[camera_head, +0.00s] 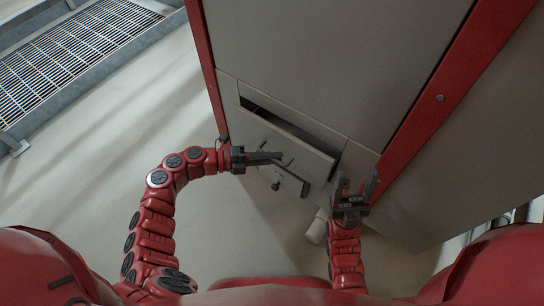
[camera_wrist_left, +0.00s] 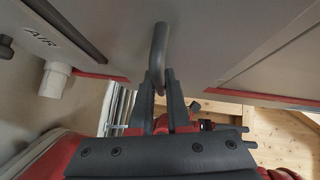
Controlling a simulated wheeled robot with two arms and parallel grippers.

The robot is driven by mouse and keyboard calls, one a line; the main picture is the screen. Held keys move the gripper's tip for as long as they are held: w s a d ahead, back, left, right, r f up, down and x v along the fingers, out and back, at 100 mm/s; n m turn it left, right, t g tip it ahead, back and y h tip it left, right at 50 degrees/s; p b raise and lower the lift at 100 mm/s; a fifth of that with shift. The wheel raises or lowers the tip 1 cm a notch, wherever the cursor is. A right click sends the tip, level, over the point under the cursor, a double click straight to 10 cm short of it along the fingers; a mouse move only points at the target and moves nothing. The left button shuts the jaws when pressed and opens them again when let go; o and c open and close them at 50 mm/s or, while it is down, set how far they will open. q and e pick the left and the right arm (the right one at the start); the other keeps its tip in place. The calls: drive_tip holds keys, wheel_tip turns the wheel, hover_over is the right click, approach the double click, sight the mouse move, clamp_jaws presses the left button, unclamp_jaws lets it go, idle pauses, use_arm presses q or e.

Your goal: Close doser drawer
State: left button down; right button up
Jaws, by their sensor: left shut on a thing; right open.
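The doser drawer (camera_head: 301,143) is a grey panel in the front of the grey and red cabinet. It stands partly open, with a dark gap (camera_head: 287,123) along its top edge. My left gripper (camera_head: 279,156) is at the drawer front, shut on the dark curved handle (camera_wrist_left: 160,42). In the left wrist view its two fingers (camera_wrist_left: 160,80) sit on either side of the handle's lower end. The drawer's inside is too dark to make out. My right gripper (camera_head: 356,183) is open and empty, right of the drawer and close to the cabinet.
A small flap with a dark knob (camera_head: 276,186) juts out below the drawer. A white pipe end (camera_head: 317,228) is left of my right gripper; a white pipe (camera_wrist_left: 54,80) also shows in the left wrist view. A metal grating (camera_head: 70,55) lies at the upper left. The floor between is clear.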

sight(277, 148)
idle(0.8)
use_arm(q)
drive_tip(key=w+d+b, duration=0.1)
drive_tip(key=w+d, duration=0.1)
drive_tip(key=w, duration=0.1)
drive_tip(key=shift+d+f+b, duration=0.1)
drive_tip(key=shift+b, duration=0.25)
drive_tip(key=shift+w, duration=0.15)
drive_tip(key=c, duration=0.9)
unclamp_jaws()
drive_tip(key=shift+r, duration=0.2)
drive_tip(key=s+a, duration=0.1)
drive_tip(key=a, duration=0.4)
drive_tip(key=a+r+p, duration=0.1)
drive_tip(key=a, duration=0.5)
drive_tip(key=s+a+r+p, duration=0.1)
drive_tip(key=a, duration=0.5)
drive_tip(key=shift+s, duration=0.35)
